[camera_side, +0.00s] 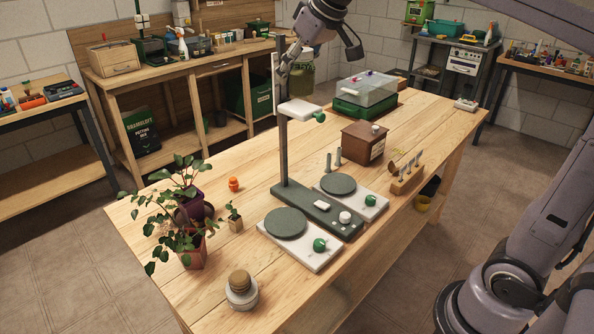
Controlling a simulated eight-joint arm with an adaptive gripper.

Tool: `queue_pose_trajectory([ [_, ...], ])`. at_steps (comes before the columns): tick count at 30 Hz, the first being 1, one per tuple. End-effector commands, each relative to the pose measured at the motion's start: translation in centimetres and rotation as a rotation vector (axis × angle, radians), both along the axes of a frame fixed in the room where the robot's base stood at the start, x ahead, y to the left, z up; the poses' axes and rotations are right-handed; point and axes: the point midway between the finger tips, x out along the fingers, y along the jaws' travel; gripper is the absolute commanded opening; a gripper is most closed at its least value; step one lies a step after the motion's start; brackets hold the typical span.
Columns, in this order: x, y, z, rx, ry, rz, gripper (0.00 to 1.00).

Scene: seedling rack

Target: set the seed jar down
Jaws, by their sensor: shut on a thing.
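My gripper (286,66) is at the top middle, high over the far part of the wooden bench. It is shut on a greenish see-through jar (301,76), which I take for the seed jar. The jar looks roughly upright and hangs in the air, behind the post of a dark stand (284,150) in this view. The fingers hide part of the jar, and the exact grip is too small to make out. The stand has a small white arm with a green knob (319,117) below the jar. Two round dark plates (285,223) (338,184) sit on white bases beside its foot.
The workbench (205,260) also holds potted plants (190,210), a cork-topped jar (241,290), a small orange bottle (233,184), a brown box (363,142), a wooden tool holder (407,180) and a clear-lidded green tray (366,94). Bare wood shows at the front right and left of the stand.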

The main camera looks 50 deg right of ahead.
Motion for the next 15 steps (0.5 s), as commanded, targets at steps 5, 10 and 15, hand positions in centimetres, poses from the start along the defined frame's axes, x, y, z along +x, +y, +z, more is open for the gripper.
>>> queue_pose_trajectory([
  [5, -1.4, 3.6, -0.5, 0.000, -0.009, 0.102, 0.11],
  [10, -1.5, 3.9, -2.5, -0.001, -0.010, 0.114, 0.11],
  [15, -1.4, 3.9, -5.4, 0.000, -0.010, 0.112, 0.11],
])
